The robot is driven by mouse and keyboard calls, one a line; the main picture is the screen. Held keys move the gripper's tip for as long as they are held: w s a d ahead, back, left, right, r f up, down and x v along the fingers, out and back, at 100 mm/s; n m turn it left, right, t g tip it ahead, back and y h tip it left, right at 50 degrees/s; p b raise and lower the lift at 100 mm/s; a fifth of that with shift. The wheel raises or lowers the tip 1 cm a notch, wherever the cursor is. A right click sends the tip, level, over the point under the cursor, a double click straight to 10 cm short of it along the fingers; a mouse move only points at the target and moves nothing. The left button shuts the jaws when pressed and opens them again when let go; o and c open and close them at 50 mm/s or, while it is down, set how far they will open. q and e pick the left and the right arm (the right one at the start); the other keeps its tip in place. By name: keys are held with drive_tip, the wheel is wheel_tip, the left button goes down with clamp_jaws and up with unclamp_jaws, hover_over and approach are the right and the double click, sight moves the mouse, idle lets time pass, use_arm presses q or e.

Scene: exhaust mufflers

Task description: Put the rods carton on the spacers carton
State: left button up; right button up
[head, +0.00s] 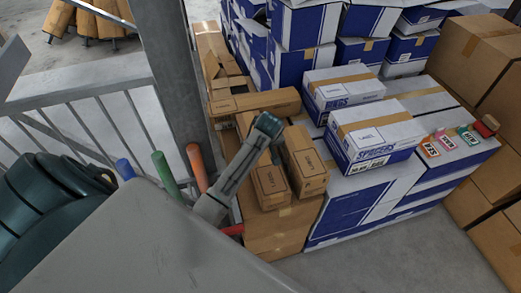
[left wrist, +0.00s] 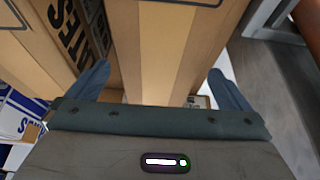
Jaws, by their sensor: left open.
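The spacers carton (head: 375,135), white and blue with a tape strip, lies flat on a stack of larger white-and-blue boxes. Two small brown cartons stand side by side to its left: a left one (head: 271,187) and a right one (head: 307,160). Their print is too small to read in the head view, so I cannot tell which is the rods carton. My left gripper (head: 268,135) is open over the left one. In the left wrist view, my spread fingers (left wrist: 158,88) have a taped brown carton (left wrist: 165,45) between them. Contact cannot be told.
Another brown carton (head: 256,102) lies behind the pair. A white-and-blue carton (head: 343,88) sits behind the spacers carton. Small colored packs (head: 447,141) lie to its right. A grey post (head: 172,75) and railing (head: 75,100) stand left. Large brown boxes (head: 475,50) stand right.

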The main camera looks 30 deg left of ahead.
use_arm(q)
drive_tip(key=p+x, duration=0.1)
drive_tip(key=x, duration=0.2)
drive_tip(key=shift+a+f, duration=0.1)
drive_tip(key=shift+f, duration=0.2)
drive_tip(key=shift+w+a+f, duration=0.1)
drive_tip(key=shift+w+f, duration=0.05)
drive_tip(key=shift+f, duration=0.2)
drive_tip(key=shift+r, duration=0.1)
drive_tip(key=c, duration=1.6)
drive_tip(key=shift+o, duration=0.2)
use_arm(e)
drive_tip(key=shift+s+d+r, duration=0.45)
drive_tip(key=shift+s+r, duration=0.25)
use_arm(q)
drive_tip(key=shift+w+r, duration=0.1)
drive_tip(key=shift+r, duration=0.05)
use_arm(e)
drive_tip(key=shift+d, duration=0.15)
